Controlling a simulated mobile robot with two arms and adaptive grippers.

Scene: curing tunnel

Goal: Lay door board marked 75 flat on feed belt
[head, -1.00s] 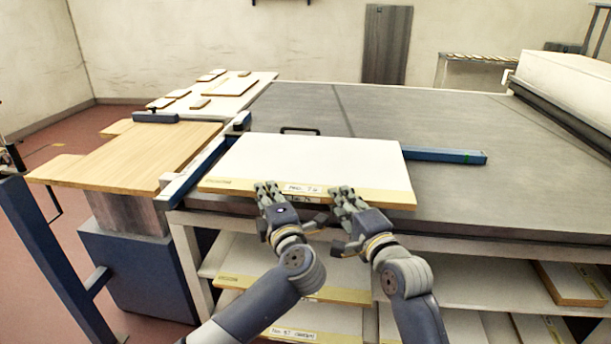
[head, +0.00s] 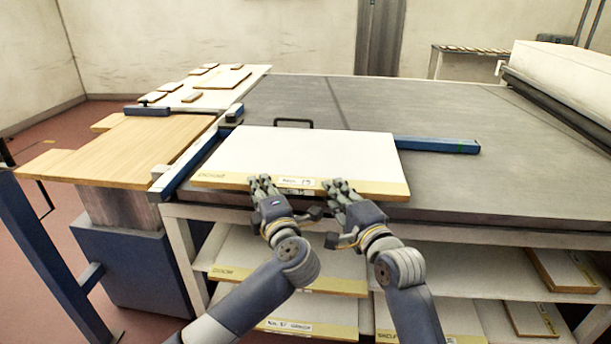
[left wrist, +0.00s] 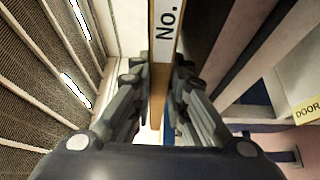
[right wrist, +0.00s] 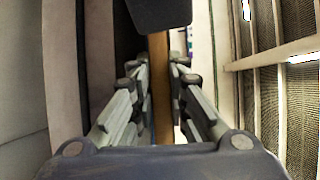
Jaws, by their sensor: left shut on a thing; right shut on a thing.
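The white door board (head: 300,158) has a yellow front edge strip and a label that looks like "No. 75". It lies over the front left of the grey feed belt (head: 470,185) and looks close to flat; I cannot tell whether it fully touches the belt. My left gripper (head: 264,186) is shut on its front edge, left of the label. My right gripper (head: 338,188) is shut on the same edge, right of the label. In the left wrist view the board edge (left wrist: 165,45) shows "No." between the fingers. In the right wrist view the fingers (right wrist: 158,80) clasp the edge.
A blue bar (head: 438,145) lies right of the board, and a blue rail (head: 195,158) stands left. A wooden-topped table (head: 130,150) is at left. More boards lie on the shelf (head: 450,275) below.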

